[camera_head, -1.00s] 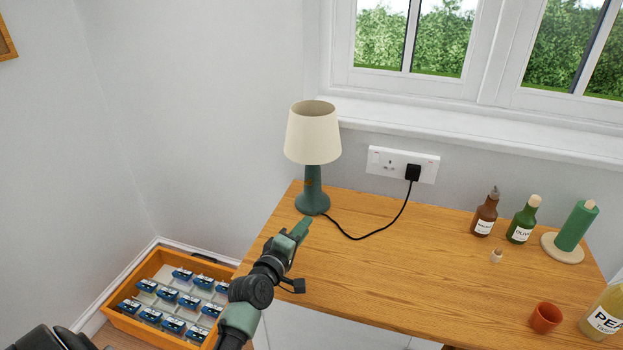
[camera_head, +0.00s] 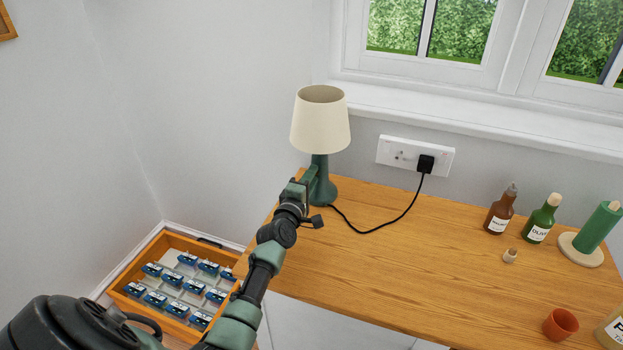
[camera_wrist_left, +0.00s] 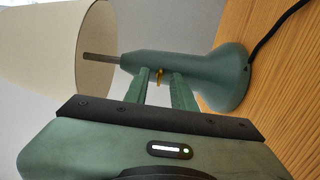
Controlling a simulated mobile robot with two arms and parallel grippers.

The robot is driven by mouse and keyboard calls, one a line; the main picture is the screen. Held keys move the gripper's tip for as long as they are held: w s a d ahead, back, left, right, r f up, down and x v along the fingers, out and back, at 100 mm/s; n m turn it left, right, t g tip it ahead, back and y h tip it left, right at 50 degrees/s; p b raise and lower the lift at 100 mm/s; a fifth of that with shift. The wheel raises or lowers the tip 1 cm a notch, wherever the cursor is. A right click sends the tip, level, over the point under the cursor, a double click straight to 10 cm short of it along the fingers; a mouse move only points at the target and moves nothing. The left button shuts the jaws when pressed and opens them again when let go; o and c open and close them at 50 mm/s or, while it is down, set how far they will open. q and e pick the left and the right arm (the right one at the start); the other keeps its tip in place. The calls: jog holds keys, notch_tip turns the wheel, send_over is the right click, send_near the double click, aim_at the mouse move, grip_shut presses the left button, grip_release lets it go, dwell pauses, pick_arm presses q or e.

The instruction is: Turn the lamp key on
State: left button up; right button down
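The lamp (camera_head: 321,120) stands upright at the back left of the wooden table, with a cream shade and a green base (camera_head: 322,188). In the left wrist view the lamp base (camera_wrist_left: 195,72) lies sideways across the picture. A small brass key (camera_wrist_left: 159,78) shows on its stem. My right gripper is not in view.
The lamp's black cord (camera_head: 385,226) runs to a plug in the wall socket (camera_head: 415,157). Bottles (camera_head: 499,210), a green roll (camera_head: 599,228) and an orange cup (camera_head: 561,324) stand at the right. The table's middle is clear. An orange crate (camera_head: 128,296) is at lower left.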

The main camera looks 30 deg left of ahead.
pick_arm(q)
grip_shut()
jog(key=shift+f, duration=0.15)
dwell(1.3)
